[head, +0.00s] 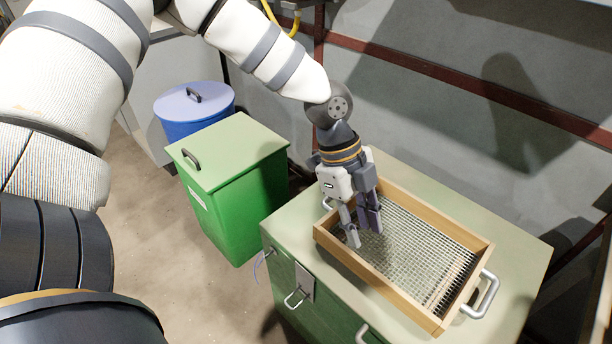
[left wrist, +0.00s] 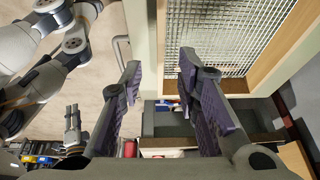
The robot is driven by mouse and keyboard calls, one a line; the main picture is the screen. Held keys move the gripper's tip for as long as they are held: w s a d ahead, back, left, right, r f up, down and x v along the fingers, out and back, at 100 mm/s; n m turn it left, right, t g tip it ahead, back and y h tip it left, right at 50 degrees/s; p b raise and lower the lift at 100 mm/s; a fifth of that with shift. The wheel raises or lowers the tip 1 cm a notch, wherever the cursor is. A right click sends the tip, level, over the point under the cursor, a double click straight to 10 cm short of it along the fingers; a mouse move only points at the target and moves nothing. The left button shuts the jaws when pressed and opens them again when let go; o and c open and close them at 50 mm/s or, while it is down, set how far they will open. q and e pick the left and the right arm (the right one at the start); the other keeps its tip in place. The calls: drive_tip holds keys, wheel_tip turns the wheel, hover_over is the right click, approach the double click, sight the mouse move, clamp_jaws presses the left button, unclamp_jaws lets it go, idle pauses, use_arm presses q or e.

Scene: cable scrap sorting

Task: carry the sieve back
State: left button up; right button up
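The sieve (head: 385,288) has a wooden frame, a metal mesh and a silver handle (head: 484,296) at its right end. It lies on top of the green cabinet (head: 520,255). Another handle (head: 326,203) shows partly at its far left end, beside my gripper. My left gripper (head: 363,232) points down over the sieve's left end, its fingers apart. In the left wrist view, the open fingers (left wrist: 160,85) have nothing held between them, and the sieve's mesh (left wrist: 230,35) is beyond. What looks like my right gripper (left wrist: 72,112) is small in that view, its opening unclear.
A green lidded bin (head: 235,190) and a blue lidded drum (head: 195,110) stand on the floor left of the cabinet. A grey wall with a dark red rail (head: 450,82) is behind. Bare cabinet top lies beside the sieve.

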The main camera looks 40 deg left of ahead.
use_arm(q)
drive_tip(key=s+d+f+n+g, duration=0.25)
drive_tip(key=s+f+n, duration=0.25)
drive_tip(key=s+f, duration=0.3)
drive_tip(key=s+d+f+n+g, duration=0.1)
drive_tip(key=s+d+f+n, duration=0.3)
drive_tip(key=s, duration=0.6)
drive_tip(key=s+a+f+n+y, duration=0.2)
drive_tip(key=s+a+n, duration=0.2)
drive_tip(key=s, duration=0.4)
drive_tip(key=s+a+f+n+y, duration=0.2)
drive_tip(key=s+a+n, duration=0.3)
drive_tip(key=s, duration=0.4)
drive_tip(key=shift+a+f+n+y, duration=0.2)
drive_tip(key=shift+f+n+y, duration=0.1)
drive_tip(key=shift+f, duration=0.15)
